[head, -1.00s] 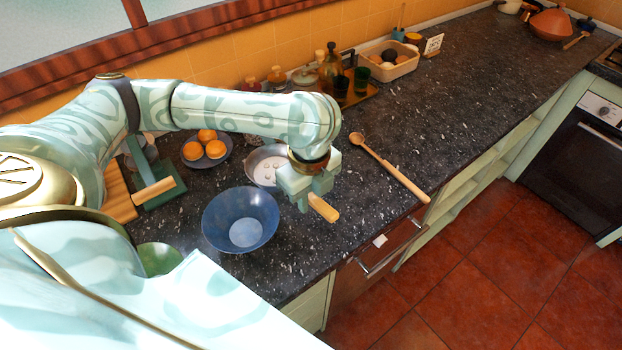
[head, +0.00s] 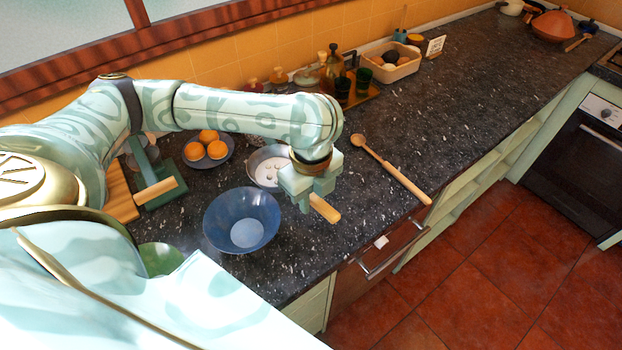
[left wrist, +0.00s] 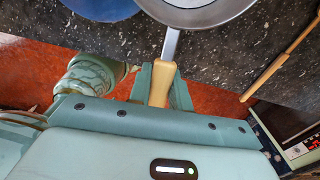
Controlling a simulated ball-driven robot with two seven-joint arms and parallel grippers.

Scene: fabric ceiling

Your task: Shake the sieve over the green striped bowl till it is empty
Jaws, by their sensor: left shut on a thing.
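My left gripper (head: 310,190) is shut on the wooden handle (head: 325,208) of the sieve (head: 266,168). The handle also shows between the jaws in the left wrist view (left wrist: 160,84). The sieve is a grey metal pan with a pale inside and several small lumps in it; my gripper hides part of it. It is to the upper right of a blue bowl (head: 247,233), not over it. A green bowl (head: 158,257) shows at the lower left, mostly hidden by my body; I cannot make out clear stripes. My right gripper is in neither view.
A plate of oranges (head: 220,157) and a green stand with a wooden handle (head: 152,190) are behind the bowls. A wooden spoon (head: 392,171) lies to the right. Bottles (head: 335,72) and a bin (head: 392,70) stand by the wall. The right counter is mostly clear.

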